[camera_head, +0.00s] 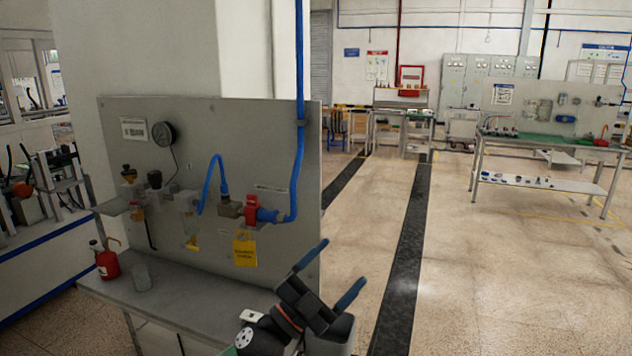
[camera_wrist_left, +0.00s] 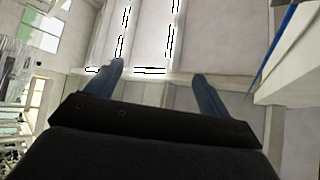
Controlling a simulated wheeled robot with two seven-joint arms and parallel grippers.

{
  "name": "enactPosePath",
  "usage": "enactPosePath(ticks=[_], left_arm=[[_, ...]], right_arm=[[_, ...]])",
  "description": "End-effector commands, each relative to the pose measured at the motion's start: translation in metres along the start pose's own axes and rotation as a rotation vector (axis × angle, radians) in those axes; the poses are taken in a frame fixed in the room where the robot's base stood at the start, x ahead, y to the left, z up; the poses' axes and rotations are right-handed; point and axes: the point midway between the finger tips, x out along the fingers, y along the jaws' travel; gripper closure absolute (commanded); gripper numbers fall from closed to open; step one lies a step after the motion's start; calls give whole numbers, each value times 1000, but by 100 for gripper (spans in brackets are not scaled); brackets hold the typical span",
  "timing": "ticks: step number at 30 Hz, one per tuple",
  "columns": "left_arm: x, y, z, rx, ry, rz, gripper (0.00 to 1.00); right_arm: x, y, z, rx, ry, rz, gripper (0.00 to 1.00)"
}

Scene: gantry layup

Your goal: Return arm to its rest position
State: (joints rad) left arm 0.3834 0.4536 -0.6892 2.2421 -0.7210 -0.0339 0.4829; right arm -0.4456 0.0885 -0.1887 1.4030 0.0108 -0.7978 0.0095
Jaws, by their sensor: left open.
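My left gripper (camera_head: 331,272) shows in the head view at the bottom middle, in front of the right end of a grey bench. Its two blue fingers are spread apart with nothing between them. In the left wrist view the same fingers (camera_wrist_left: 157,80) stand wide apart, with only the ceiling and upper walls behind them. The gripper points upward and is clear of the panel as far as I can see. Part of the left arm is cut off by the bottom edge. My right gripper is in neither view.
A grey panel (camera_head: 290,130) with a gauge (camera_head: 164,134), a blue hose (camera_head: 298,165), a red valve (camera_head: 251,209) and a yellow tag (camera_head: 245,252) stands behind the bench (camera_head: 190,305). A red oil can (camera_head: 107,263) and a grey cup (camera_head: 141,277) stand on it. Open floor (camera_head: 480,290) lies right.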

Motion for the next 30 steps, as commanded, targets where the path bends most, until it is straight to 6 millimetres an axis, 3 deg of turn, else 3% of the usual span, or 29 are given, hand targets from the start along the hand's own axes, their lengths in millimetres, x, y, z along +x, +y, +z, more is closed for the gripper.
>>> enactPosePath(ticks=[8, 14, 18, 24, 30], left_arm=[[-65, -6, 60, -163, -380, -201, 19], [-133, 6, 100, -277, -679, -287, 19], [-190, 25, 120, -358, -895, -317, 19], [-280, 62, 132, -480, -1208, -316, 19], [-373, 106, 120, -611, -1514, -266, 19]], right_arm=[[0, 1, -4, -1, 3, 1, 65], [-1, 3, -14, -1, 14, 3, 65], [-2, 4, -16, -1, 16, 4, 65], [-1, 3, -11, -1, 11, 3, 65], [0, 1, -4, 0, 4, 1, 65]])
